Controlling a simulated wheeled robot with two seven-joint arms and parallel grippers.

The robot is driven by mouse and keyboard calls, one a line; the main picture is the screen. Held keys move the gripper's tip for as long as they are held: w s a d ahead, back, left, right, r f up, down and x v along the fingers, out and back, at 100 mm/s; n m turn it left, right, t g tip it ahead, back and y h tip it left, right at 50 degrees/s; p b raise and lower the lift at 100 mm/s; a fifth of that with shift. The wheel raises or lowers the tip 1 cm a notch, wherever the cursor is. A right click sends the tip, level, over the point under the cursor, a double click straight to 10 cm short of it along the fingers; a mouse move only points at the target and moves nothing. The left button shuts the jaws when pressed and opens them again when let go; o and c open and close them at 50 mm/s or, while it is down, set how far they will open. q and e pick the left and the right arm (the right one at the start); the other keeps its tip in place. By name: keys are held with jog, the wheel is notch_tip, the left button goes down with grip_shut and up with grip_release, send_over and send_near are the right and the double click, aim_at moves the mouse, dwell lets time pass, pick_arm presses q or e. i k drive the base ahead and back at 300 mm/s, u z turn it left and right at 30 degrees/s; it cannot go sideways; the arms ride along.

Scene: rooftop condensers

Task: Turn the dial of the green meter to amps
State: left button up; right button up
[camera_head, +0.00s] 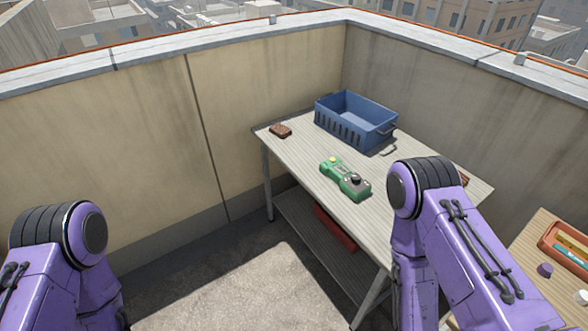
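The green meter (345,179) lies flat on the grey slatted table (295,146), near its front left edge. A black round dial (356,181) sits on the meter's near right end, and a small yellow part shows at its far left end. The dial's markings are too small to read. My purple right arm stands just to the right of the meter, apart from it in the picture. My purple left arm is at the lower left, away from the table. Neither gripper shows; both are outside the frame.
A blue crate (333,118) stands behind the meter, and a brown block (280,131) lies at the table's far left. A red object (335,227) is on the lower shelf. A second table (538,236) at right bears an orange tray (549,238). Walls close off the back.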

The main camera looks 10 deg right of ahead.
aim_at(355, 178)
jog(key=u, duration=1.05)
jog(key=i, duration=1.25)
jog(key=z, duration=2.6)
